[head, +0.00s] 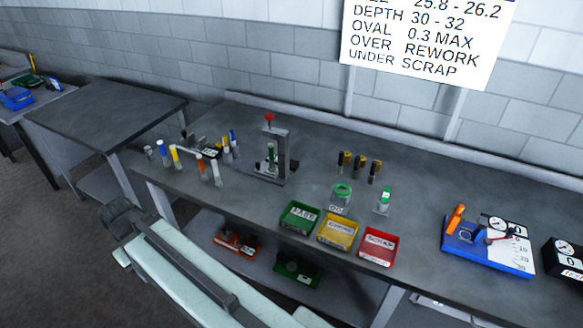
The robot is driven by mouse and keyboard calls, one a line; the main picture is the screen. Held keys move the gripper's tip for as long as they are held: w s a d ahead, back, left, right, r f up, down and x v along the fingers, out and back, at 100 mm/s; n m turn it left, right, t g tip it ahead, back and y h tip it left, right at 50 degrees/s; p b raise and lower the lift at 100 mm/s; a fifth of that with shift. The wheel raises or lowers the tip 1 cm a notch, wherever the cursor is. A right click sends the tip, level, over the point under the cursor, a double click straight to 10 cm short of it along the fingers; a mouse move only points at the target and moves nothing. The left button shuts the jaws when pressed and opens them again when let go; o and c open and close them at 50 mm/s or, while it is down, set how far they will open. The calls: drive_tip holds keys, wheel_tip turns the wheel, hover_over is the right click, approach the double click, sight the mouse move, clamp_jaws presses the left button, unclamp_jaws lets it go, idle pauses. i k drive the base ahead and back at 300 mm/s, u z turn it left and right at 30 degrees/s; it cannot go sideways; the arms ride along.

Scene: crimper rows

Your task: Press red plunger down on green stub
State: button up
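A small grey press (287,152) stands upright on the dark bench, left of the middle of the head view. Its red plunger (269,118) sticks up above the top of the frame. A green stub (270,154) stands inside the press, below the plunger. A gap seems to show between them, but it is too small to judge well. Pale links of my arm cross the lower left, in front of the bench and well short of the press. My gripper's fingers do not show.
Several coloured cylinders (175,157) stand left of the press, others (347,160) right of it. Green (300,216), yellow (338,232) and red (377,246) bins line the front edge. A blue gauge tray (480,256) lies far right. The bench (415,185) has bare room behind.

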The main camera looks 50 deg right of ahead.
sight(268, 117)
drive_tip(key=z, duration=1.4)
